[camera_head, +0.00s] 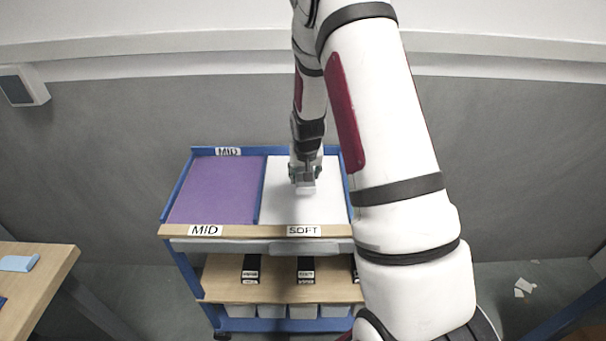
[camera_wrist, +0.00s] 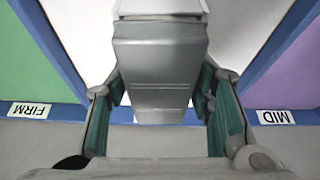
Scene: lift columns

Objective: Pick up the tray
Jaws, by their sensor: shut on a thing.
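My gripper (camera_head: 306,175) is over the white SOFT section (camera_head: 285,206) of the blue-framed cart's top. It is shut on a small light grey object (camera_head: 306,188). In the wrist view the grey object (camera_wrist: 160,75) lies between the green finger pads of my gripper (camera_wrist: 160,92). Its far part is white-topped and runs out of the frame. I cannot tell whether this object is the tray, or whether it touches the white surface. No other thing that is clearly a tray shows.
A purple MID section (camera_head: 215,190) lies left of the white one, with a blue divider between. A wooden table (camera_head: 35,290) with a blue item stands at left. My arm hides the cart's right side.

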